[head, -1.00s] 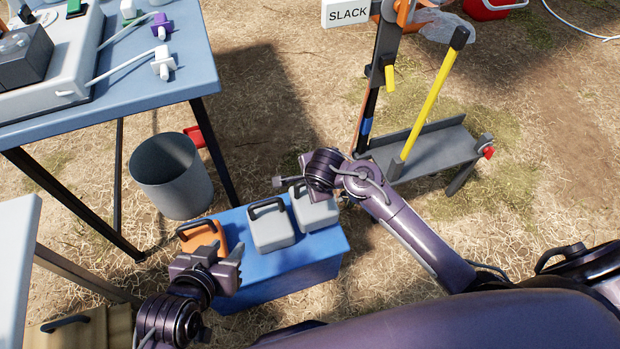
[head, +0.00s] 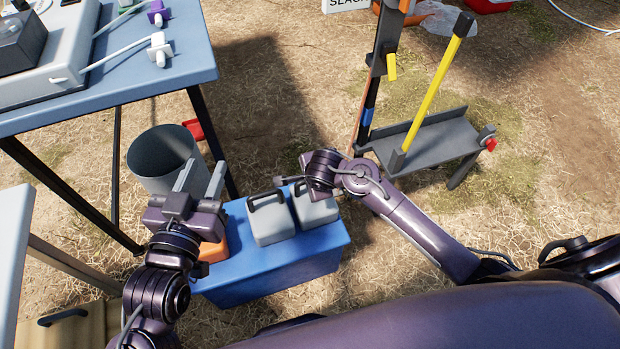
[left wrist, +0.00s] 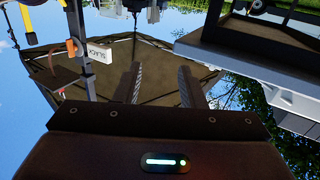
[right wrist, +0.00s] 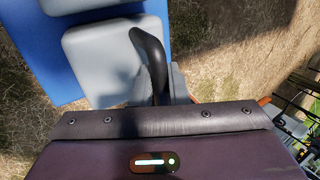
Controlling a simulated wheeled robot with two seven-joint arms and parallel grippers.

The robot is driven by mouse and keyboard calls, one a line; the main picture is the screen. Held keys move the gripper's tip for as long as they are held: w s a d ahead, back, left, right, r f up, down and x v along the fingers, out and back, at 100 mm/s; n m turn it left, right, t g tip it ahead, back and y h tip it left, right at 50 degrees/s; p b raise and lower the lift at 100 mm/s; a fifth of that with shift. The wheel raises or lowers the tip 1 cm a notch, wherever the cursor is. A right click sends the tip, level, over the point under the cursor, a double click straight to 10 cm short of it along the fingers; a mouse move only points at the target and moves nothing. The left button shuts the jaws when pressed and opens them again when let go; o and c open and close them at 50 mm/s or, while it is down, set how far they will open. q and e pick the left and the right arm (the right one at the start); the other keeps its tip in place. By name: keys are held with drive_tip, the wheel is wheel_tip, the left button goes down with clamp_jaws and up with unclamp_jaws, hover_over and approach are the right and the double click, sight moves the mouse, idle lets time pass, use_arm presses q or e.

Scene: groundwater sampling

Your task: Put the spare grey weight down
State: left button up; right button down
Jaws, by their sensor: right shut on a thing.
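The spare grey weight (head: 317,211) is a pale grey block with a black handle. It is at the right end of the blue box's top (head: 318,244), upright beside a second grey weight (head: 270,223). My right gripper (right wrist: 160,92) is shut on its black handle (right wrist: 149,58); in the head view my right wrist hides part of it. Whether the box bears its full load I cannot tell. My left gripper (head: 201,180) is open and empty, left of the weights. It hides most of an orange weight (head: 214,250).
A grey bucket (head: 152,160) stands behind my left gripper, beside the blue table (head: 150,85). A grey bench (head: 430,143) with a yellow-handled tool (head: 435,85) is to the right of the box. Bare straw ground lies at the far right.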

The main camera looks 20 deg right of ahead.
drive_tip(key=c, duration=1.7)
unclamp_jaws()
drive_tip(key=shift+s+f, duration=0.15)
drive_tip(key=shift+f, duration=0.05)
drive_tip(key=o, duration=0.3)
drive_tip(key=shift+r, duration=0.1)
